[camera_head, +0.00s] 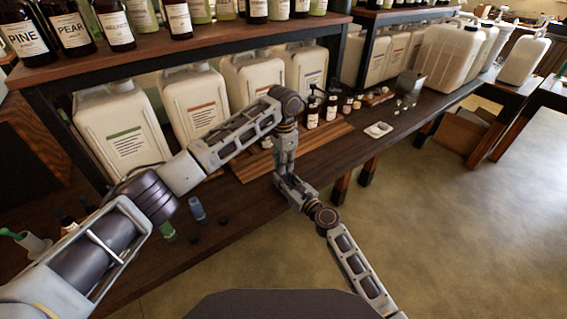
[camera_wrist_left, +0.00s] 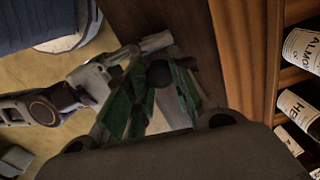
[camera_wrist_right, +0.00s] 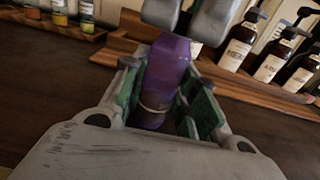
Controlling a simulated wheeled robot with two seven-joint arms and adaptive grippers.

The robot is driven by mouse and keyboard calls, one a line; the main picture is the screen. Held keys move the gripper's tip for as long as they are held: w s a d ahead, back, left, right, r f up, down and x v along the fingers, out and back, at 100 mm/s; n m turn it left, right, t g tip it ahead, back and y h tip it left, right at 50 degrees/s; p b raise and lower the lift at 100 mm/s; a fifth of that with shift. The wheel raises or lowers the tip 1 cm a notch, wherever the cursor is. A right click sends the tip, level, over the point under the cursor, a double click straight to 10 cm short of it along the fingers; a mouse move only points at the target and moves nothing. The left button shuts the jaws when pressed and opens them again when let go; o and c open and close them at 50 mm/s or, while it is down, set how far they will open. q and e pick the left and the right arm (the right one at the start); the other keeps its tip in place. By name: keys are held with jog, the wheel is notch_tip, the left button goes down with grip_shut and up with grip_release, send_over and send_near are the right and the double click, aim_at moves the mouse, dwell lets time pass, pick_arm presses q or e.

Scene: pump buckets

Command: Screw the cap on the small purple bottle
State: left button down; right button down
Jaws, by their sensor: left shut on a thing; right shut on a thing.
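The small purple bottle (camera_wrist_right: 168,70) stands between the fingers of my right gripper (camera_wrist_right: 170,92), which is shut on it. A tan band shows low on the bottle. My left gripper (camera_head: 284,168) points down from above and its grey fingertips (camera_wrist_right: 190,18) meet over the bottle's top. In the left wrist view, the left gripper (camera_wrist_left: 158,85) is shut around a small dark round thing (camera_wrist_left: 158,72), which looks like the cap. The fingers hide most of it, so I cannot tell how it sits on the bottle's neck. In the head view my right gripper (camera_head: 291,188) is just below the left.
A blue bottle (camera_head: 197,209), a green bottle (camera_head: 168,232) and dark caps (camera_head: 222,220) are on the bench to the left. White jugs (camera_head: 190,100) line the back under a shelf (camera_head: 150,48).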

pick_arm(q)
jog(key=m, duration=0.5)
jog(key=c, duration=1.2)
grip_release()
jog(key=shift+o, duration=0.2)
jog(key=shift+r, duration=0.1)
notch_tip(320, 180, up, 12)
pick_arm(e)
jog(key=c, duration=1)
grip_release()
jog(key=shift+c, duration=0.2)
jog(key=shift+s+d, duration=0.1)
jog(key=shift+s, duration=0.05)
jog(key=v, duration=1.1)
jog(key=shift+s+d, duration=0.15)
jog(key=shift+s, duration=0.15)
